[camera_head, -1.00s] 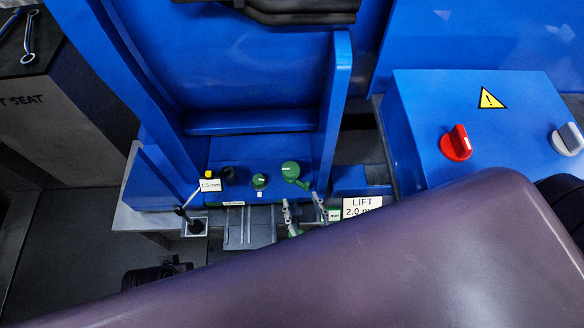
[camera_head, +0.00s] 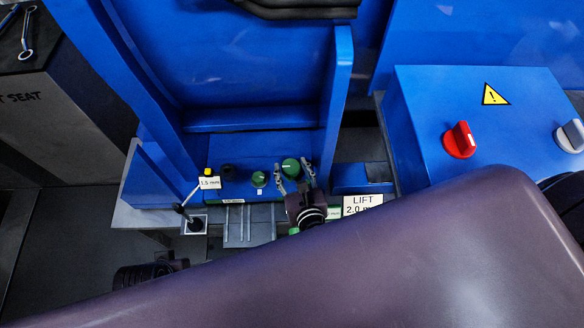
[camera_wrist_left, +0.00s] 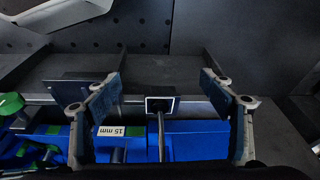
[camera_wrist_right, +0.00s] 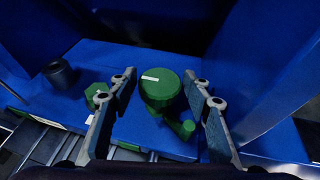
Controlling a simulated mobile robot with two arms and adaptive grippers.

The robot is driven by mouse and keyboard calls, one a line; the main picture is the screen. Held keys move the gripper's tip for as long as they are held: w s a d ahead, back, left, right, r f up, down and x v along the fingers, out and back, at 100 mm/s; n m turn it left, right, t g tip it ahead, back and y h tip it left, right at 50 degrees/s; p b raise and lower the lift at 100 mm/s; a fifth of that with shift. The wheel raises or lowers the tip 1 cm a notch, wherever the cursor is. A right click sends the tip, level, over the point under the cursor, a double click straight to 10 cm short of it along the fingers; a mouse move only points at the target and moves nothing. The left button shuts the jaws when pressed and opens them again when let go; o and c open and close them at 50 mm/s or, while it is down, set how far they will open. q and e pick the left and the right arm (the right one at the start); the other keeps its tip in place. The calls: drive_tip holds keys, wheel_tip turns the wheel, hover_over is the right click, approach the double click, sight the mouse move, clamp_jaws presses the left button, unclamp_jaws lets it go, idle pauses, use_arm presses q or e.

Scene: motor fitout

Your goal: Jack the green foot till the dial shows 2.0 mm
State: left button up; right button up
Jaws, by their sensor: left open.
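A large round green knob (camera_head: 290,167) with a white mark stands on the blue base. In the right wrist view the green knob (camera_wrist_right: 160,92) sits beyond and between the fingertips, with a green side arm (camera_wrist_right: 183,128). My right gripper (camera_wrist_right: 160,80) is open around its line of sight; contact cannot be told. It also shows in the head view (camera_head: 294,176). A smaller green part (camera_head: 259,179) stands to its left. A tag reading 1.5 mm (camera_head: 209,183) is beside a yellow-topped part. My left gripper (camera_wrist_left: 160,85) is open, facing a lever with a square black top (camera_wrist_left: 160,104).
A blue box (camera_head: 480,125) with a red knob (camera_head: 459,140) and a grey knob (camera_head: 570,136) stands right. Blue upright walls flank the base. Wrenches (camera_head: 27,35) lie at upper left.

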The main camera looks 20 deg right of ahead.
drive_tip(key=c, duration=0.7)
drive_tip(key=shift+m, duration=0.3)
drive_tip(key=shift+a+h, duration=0.1)
drive_tip(key=shift+h, duration=0.3)
drive_tip(key=shift+a+m+h, duration=0.1)
drive_tip(key=shift+m+h, duration=0.6)
drive_tip(key=shift+m, duration=0.1)
drive_tip(key=shift+a+m+g+h+p, duration=0.1)
drive_tip(key=shift+m+g+h+p, duration=0.2)
drive_tip(key=shift+m+g+h, duration=0.5)
drive_tip(key=shift+m+h, duration=0.8)
drive_tip(key=shift+h, duration=0.3)
use_arm(q)
wheel_tip(320, 180, down, 2)
drive_tip(key=shift+s+f, duration=0.1)
use_arm(e)
drive_tip(key=shift+m+g, duration=0.3)
drive_tip(key=shift+h, duration=0.3)
